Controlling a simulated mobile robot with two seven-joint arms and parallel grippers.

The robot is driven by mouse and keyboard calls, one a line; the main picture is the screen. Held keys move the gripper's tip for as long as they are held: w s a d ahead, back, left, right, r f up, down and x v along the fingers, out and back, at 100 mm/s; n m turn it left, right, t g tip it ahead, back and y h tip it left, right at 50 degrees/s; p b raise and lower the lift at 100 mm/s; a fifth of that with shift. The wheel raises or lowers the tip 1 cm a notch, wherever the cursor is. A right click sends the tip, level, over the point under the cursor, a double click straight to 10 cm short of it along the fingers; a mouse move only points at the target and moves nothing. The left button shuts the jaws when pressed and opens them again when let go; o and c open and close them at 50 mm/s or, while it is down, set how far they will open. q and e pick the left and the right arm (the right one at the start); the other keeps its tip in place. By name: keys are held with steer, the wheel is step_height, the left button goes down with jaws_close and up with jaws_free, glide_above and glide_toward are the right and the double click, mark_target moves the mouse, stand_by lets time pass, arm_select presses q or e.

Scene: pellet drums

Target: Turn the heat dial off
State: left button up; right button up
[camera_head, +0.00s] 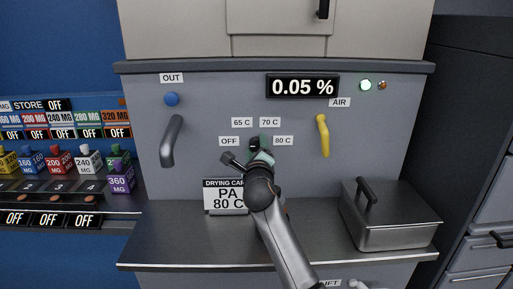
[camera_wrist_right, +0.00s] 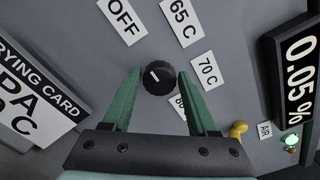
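The heat dial (camera_wrist_right: 158,78) is a round black knob with a short white mark. In the right wrist view the mark points up-left, roughly to the side of the OFF label (camera_wrist_right: 122,20). The 65 C (camera_wrist_right: 182,22), 70 C (camera_wrist_right: 207,72) and 80 C (camera_wrist_right: 180,104) labels surround it; 80 C is partly hidden by a finger. My right gripper (camera_wrist_right: 159,76) is open, its green fingertips on either side of the dial, with slim gaps showing. In the head view my right gripper (camera_head: 261,151) is at the panel and largely covers the dial. My left gripper is not in view.
The drying card (camera_head: 223,198) stands below the dial on the steel shelf (camera_head: 175,240). A lidded metal box (camera_head: 395,225) sits at the shelf's right.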

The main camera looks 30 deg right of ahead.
steer(key=shift+o, duration=1.3)
steer(key=v, duration=1.2)
steer(key=shift+s+a+b, duration=0.15)
steer(key=shift+s+b, duration=0.05)
steer(key=shift+b, duration=0.2)
